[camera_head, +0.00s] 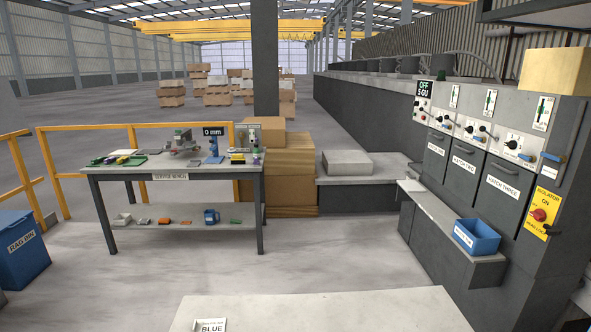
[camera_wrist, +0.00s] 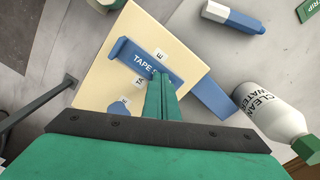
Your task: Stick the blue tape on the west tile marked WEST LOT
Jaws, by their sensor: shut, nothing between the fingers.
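My gripper (camera_wrist: 160,80) shows in the wrist view as two green fingers pressed together, with nothing between them. The fingertips are over or against a blue bar (camera_wrist: 128,50) lettered "TAPE", and they cover the rest of its lettering. The bar lies across a cream board (camera_wrist: 108,78). A small blue piece (camera_wrist: 117,108) with a white tag lies on the board's lower part. I cannot tell which blue piece is the tape. No tile reading WEST LOT can be made out. My gripper does not show in the head view.
A white "CLEAN WATER" bottle (camera_wrist: 268,105) lies right of the fingers, near a blue-and-white object (camera_wrist: 234,17). In the head view, a pale slab (camera_head: 330,312) bears a "BLUE" label. The service bench (camera_head: 180,170) holds several small items. Open floor lies between.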

